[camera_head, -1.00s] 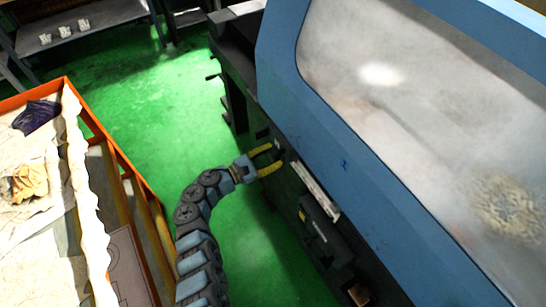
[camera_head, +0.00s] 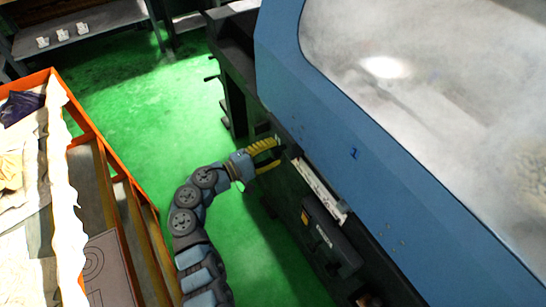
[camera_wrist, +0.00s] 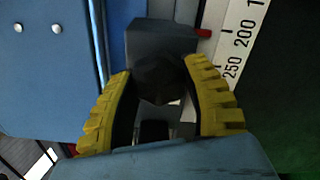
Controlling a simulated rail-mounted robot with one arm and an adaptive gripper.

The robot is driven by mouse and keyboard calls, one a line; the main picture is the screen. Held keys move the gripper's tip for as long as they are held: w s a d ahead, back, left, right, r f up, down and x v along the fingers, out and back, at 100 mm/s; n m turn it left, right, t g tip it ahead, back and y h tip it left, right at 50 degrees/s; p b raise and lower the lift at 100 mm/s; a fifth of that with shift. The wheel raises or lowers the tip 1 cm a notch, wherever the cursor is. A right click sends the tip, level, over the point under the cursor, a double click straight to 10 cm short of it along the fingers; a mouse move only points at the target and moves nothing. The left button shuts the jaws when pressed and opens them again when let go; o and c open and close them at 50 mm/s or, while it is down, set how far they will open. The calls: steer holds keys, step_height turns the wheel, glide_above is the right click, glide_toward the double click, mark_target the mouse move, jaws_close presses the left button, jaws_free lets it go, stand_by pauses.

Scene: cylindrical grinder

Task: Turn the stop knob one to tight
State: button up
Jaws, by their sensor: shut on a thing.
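A dark, rounded knob (camera_wrist: 160,82) sits between the yellow fingers of my gripper (camera_wrist: 163,68) in the wrist view, which is shut on it. Behind the knob is a grey block (camera_wrist: 160,38) on the machine front. Whether this is stop knob one cannot be read, as no label shows. In the head view, my gripper (camera_head: 278,153) reaches the dark lower front of the blue grinder (camera_head: 345,150), left of the white scale (camera_head: 318,185). The knob is too small and dark to make out there.
The numbered scale (camera_wrist: 238,40) runs close beside my gripper in the wrist view. A dark box (camera_head: 330,235) juts from the machine front. An orange-edged bench (camera_head: 100,137) stands on the left. Green floor (camera_head: 150,110) lies open between bench and machine.

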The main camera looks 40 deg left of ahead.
steer(key=m+b, duration=0.3)
steer(key=shift+f+m, duration=0.25)
steer(key=shift+m, duration=0.05)
steer(key=m+b, duration=0.2)
steer(key=b, duration=0.1)
steer(key=shift+r, duration=0.15)
steer(key=shift+r+m, duration=0.1)
steer(key=shift+m, duration=0.4)
steer(key=o, duration=1.2)
steer(key=shift+s, duration=0.1)
steer(key=v, duration=1.2)
